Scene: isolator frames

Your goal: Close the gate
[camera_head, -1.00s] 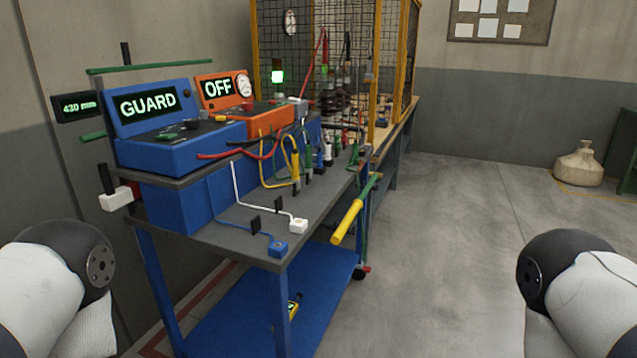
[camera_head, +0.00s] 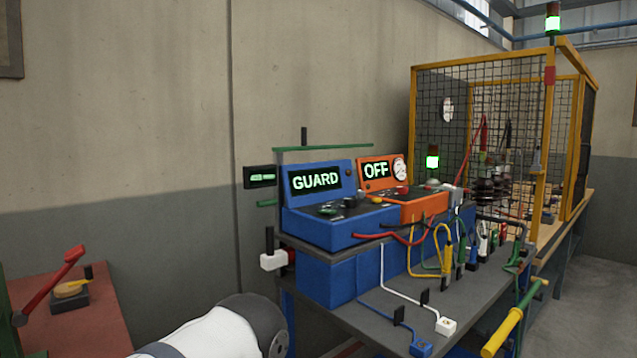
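The yellow-framed mesh cage (camera_head: 480,63) stands at the right, at the far end of the bench. Its side panel faces me, and a yellow post (camera_head: 545,130) with a red box on it stands at the front corner. Another yellow-framed mesh part (camera_head: 579,150) shows to the right of the post. I cannot tell from here which part is the gate or how far it stands open. Neither gripper is in view. Only a rounded white and black link of my arm shows at the bottom.
A grey-topped bench (camera_head: 385,305) carries a blue GUARD unit (camera_head: 330,225) and an orange OFF unit (camera_head: 420,207), with cables. A yellow-handled pole (camera_head: 505,328) juts out at its front. A red-topped table (camera_head: 100,315) with a red lever stands left. Floor at far right is clear.

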